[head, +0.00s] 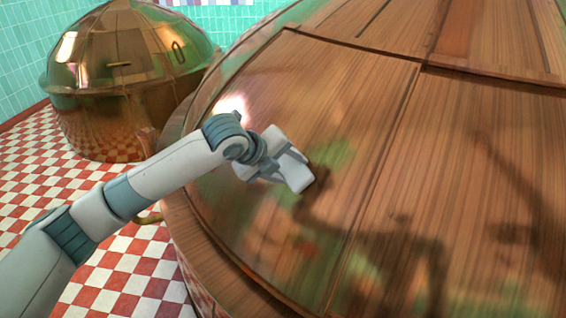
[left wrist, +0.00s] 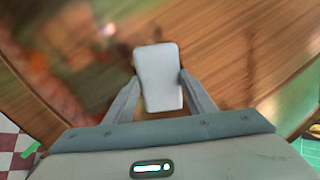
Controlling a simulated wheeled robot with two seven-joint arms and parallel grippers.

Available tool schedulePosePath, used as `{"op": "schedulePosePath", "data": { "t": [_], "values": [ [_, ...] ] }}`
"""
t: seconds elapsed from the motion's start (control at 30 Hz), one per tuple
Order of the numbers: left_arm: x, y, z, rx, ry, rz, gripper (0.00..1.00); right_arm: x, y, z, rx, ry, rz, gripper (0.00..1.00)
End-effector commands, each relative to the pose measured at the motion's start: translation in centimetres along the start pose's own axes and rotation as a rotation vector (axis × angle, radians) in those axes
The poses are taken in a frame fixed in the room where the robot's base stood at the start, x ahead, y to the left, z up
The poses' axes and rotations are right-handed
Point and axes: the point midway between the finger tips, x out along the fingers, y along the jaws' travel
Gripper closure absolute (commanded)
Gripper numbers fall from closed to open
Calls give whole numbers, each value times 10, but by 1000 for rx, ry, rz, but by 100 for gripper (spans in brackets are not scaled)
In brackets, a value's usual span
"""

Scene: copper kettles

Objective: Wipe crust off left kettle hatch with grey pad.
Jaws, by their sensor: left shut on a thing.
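My left gripper (head: 274,164) is shut on a pale grey pad (head: 298,176), low over the large copper kettle (head: 480,130) that fills the right of the head view. In the left wrist view the pad (left wrist: 159,85) sits between both fingers of the left gripper (left wrist: 158,78). A brown panel (head: 330,85), edged by dark seams, lies under the pad and looks like a hatch. Blurred green patches (head: 335,155) show beside the pad; I cannot tell crust from reflection. Whether the pad touches the surface is unclear. My right gripper is not in view.
A smaller, shiny copper kettle (head: 125,75) stands at the back left on a red and white checked floor (head: 125,285). Green tiled walls (head: 30,60) stand behind. The large kettle's rounded rim curves below my left arm.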

Motion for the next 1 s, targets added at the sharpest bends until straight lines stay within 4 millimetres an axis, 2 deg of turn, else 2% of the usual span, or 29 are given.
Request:
{"op": "schedulePosePath", "data": {
  "t": [1.0],
  "values": [
    [0,1,2,0,1,1,68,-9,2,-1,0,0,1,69]
  ]
}}
